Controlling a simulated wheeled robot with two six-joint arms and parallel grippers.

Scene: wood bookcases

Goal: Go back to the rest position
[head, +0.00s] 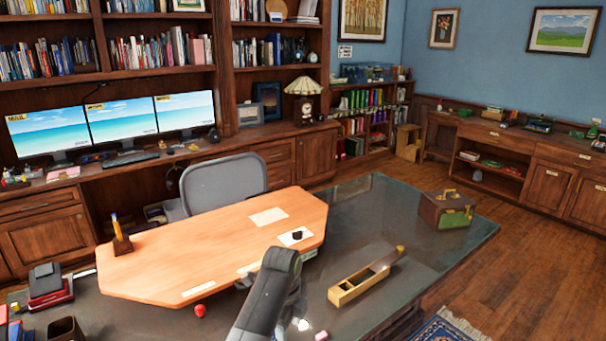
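A dark grey link of one of my arms (268,295) rises from the bottom edge at the centre, in front of the desk. I cannot tell which arm it belongs to. Neither gripper's fingers show, so I see nothing held. The large dark glossy desk (365,225) fills the middle of the head view, with a light wooden board (200,245) on it.
An open wooden box (350,290) and a brown-green case (446,212) stand on the desk's right part. A pen holder (121,242) stands at the board's left. A grey chair (222,184) is behind. Wooden floor (520,245) is clear at right.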

